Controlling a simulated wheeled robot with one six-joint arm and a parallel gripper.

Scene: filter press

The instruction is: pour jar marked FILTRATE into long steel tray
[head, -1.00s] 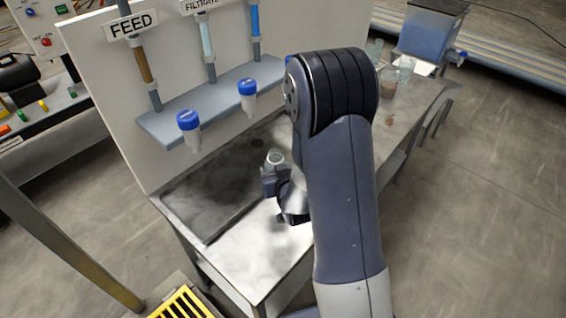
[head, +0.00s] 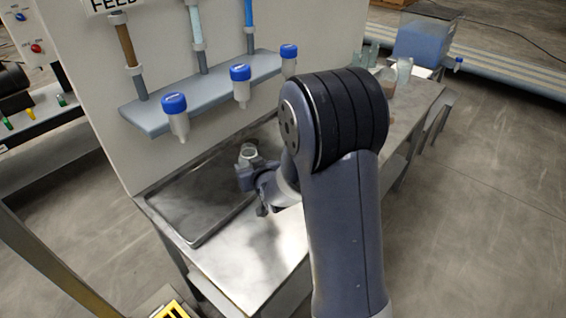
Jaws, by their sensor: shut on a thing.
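My gripper (head: 246,174) is shut on a small clear glass jar (head: 248,151) and holds it about upright, open mouth up. No marking on the jar can be read from here. The long steel tray (head: 187,204) lies on the steel bench against the white panel. In the picture the jar overlaps the tray's right part; its height above the tray is hard to tell. My arm hides part of the bench beside it.
A grey shelf (head: 157,115) with blue-capped taps (head: 175,106) juts from the panel above the tray. More glass jars (head: 403,70) stand at the bench's far end. The bench top (head: 250,262) in front of the tray is clear.

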